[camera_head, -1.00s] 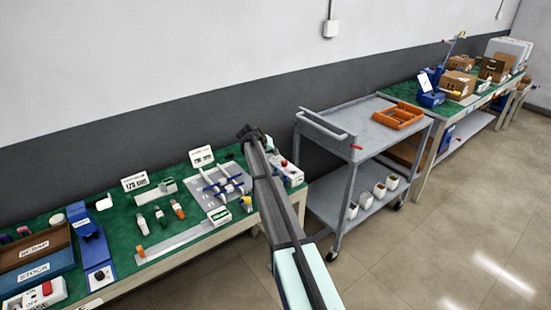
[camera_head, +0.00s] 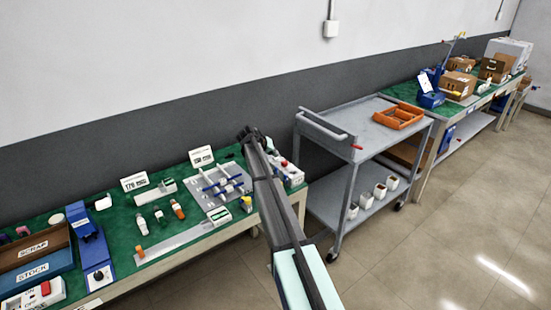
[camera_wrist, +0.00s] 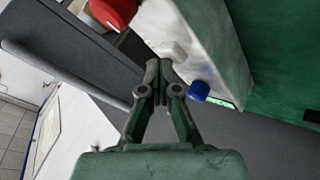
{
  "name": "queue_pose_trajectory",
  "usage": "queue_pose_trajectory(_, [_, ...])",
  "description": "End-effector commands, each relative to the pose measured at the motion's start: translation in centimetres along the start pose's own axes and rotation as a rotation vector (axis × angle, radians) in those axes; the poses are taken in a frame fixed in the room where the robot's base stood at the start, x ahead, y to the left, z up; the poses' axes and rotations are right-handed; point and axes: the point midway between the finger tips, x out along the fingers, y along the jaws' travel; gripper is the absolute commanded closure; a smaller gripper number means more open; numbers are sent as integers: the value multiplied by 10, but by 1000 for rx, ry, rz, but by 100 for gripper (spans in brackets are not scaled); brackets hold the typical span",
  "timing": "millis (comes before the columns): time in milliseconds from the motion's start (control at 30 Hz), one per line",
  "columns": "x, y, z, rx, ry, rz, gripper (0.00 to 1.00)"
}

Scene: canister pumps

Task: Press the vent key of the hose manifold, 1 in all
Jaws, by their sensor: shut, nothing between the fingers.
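My gripper (camera_wrist: 165,82) is shut with nothing between its fingers. In the wrist view its tips are close to a pale box (camera_wrist: 218,50), which I take to be the hose manifold. The box carries a white key (camera_wrist: 171,50) just past the tips, a red round knob (camera_wrist: 113,12) at upper left and a blue round cap (camera_wrist: 198,91) to the right. I cannot tell which of these is the vent key, or whether the tips touch the white one. In the head view my gripper (camera_head: 248,134) is above the bench's right end, and the box (camera_head: 293,176) is partly behind my arm.
The green-topped bench (camera_head: 120,222) carries a plate with blue-and-white fittings (camera_head: 222,185), two number signs, and bins at left. A grey cart (camera_head: 352,130) with an orange tray (camera_head: 399,116) stands to the right. The floor in front is clear.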

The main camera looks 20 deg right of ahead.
Motion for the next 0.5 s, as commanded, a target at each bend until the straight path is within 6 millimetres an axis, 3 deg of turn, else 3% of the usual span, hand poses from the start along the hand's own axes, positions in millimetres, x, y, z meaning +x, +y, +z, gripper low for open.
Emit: queue_pose_trajectory(500, [-2, 2, -1, 1, -1, 0, 100])
